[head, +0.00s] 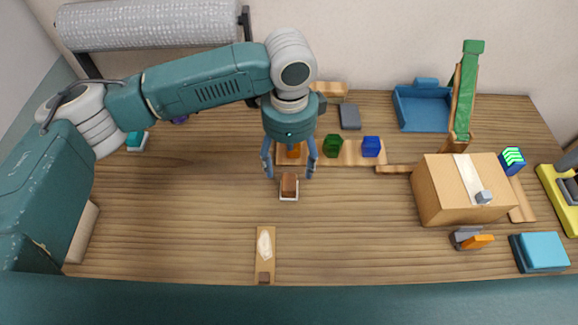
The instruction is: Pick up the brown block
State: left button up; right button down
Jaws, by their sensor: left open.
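The brown block (289,184) sits on a small white base (289,197) near the middle of the wooden table. My left gripper (289,176) points down over it from behind, fingers spread and empty. In the picture its two blue fingertips lie either side of the block's upper end. I cannot tell the exact height of the fingertips above the table. My right gripper does not show.
An orange block (293,151) shows between my left fingers, with a green block (333,146) and a blue block (371,146) to its right. A cardboard box (440,194) stands further right. A wooden board (265,250) lies in front. The table's left middle is clear.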

aim_at(289, 181)
pick_arm(q)
notch_tip(289, 181, down, 4)
jog(key=shift+s+r+p, duration=0.1)
jog(key=shift+s+p, duration=0.05)
jog(key=shift+p, duration=0.35)
jog(key=shift+f, duration=0.65)
jog(key=f, duration=0.1)
jog(key=f+p, duration=0.1)
jog(key=f, duration=0.1)
jog(key=f+p, duration=0.1)
jog(key=shift+w+f, duration=0.2)
jog(key=shift+w, duration=0.15)
jog(key=shift+f, duration=0.45)
jog(key=c, duration=1.5)
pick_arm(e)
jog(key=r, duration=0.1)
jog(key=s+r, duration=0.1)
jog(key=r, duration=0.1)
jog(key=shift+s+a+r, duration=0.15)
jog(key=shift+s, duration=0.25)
